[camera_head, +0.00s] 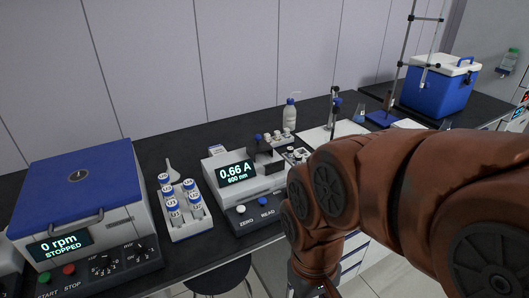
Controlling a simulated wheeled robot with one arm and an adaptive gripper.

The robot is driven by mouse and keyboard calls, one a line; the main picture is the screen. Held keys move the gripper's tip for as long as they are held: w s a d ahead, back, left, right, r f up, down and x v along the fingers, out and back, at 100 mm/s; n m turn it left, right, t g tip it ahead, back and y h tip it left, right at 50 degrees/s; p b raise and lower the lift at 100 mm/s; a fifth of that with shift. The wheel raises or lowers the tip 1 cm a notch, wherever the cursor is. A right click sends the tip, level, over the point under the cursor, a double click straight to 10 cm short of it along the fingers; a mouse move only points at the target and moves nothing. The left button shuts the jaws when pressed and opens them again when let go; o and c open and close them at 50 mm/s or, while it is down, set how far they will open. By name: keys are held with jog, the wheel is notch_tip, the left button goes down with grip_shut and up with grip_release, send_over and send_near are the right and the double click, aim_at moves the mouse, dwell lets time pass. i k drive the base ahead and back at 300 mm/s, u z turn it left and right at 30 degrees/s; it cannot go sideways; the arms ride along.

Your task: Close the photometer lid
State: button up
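The photometer (222,160) stands on the dark bench in the middle of the head view, a white box with a lit display reading 0.66 A, 600 nm. A dark part (264,146) at its right top looks like the lid standing raised, with a dark block below it. Its exact angle is hard to tell at this size. My reddish-brown arm fills the right foreground and bends down past the bench front, to the right of the photometer. My gripper is out of the picture below.
A blue-lidded centrifuge (80,190) stands at left, reading 0 rpm, stopped. A white rack (192,230) of blue-capped bottles sits between it and the photometer. A wash bottle (290,116) stands behind, and a blue cooler box (440,88) at far right. A stool (222,276) is below the bench.

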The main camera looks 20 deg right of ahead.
aim_at(260, 144)
jog(key=z, duration=0.55)
jog(key=i, duration=0.65)
jog(key=u, duration=1.75)
